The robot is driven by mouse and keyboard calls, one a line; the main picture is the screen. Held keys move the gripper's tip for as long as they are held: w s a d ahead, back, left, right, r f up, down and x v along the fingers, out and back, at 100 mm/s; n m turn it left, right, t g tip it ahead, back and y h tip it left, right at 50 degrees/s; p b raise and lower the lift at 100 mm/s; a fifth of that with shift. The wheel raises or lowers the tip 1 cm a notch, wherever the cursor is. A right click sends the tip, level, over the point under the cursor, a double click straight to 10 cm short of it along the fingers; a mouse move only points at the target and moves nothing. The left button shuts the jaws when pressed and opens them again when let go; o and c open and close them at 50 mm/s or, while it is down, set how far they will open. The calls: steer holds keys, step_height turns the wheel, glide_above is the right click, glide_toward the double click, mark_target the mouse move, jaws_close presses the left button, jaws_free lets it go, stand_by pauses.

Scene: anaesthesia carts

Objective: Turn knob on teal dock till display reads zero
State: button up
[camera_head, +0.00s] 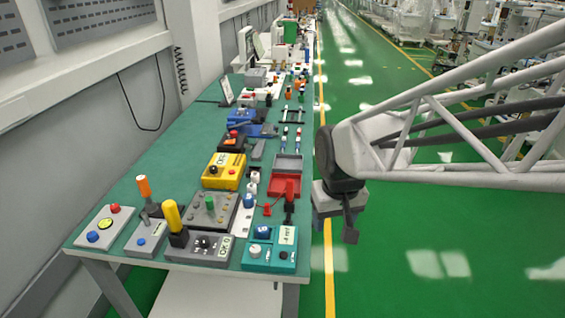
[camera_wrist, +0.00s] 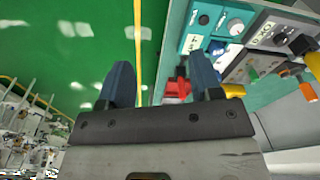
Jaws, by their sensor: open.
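The teal dock (camera_head: 272,264) sits at the front right corner of the green bench. It carries a pale round knob (camera_head: 255,250), a blue knob (camera_head: 262,232) and a small white display (camera_head: 288,235) whose marks are too small to read surely. The wrist view shows the dock (camera_wrist: 191,21) at upper right, with the pale knob (camera_wrist: 236,27), the blue knob (camera_wrist: 215,47) and the display (camera_wrist: 195,42). My gripper (camera_head: 337,226) hangs beyond the bench's right edge, apart from the dock. Its two blue fingers (camera_wrist: 160,82) are spread and empty.
A grey box (camera_head: 200,246) with a black knob and yellow-topped handle stands left of the dock. A red tool (camera_head: 290,190) stands behind the dock, near a red tray (camera_head: 281,183). Several other devices crowd the bench. The green floor (camera_head: 430,240) right of the bench is clear.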

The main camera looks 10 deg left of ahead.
steer(key=w+a+f+n, duration=0.2)
steer(key=w+a+f, duration=0.25)
steer(key=a, duration=0.55)
steer(key=n+g, duration=0.1)
steer(key=n, duration=0.1)
glide_above(255, 248)
step_height(255, 248, down, 6)
steer(key=shift+f, duration=3.85)
steer(key=c, duration=0.9)
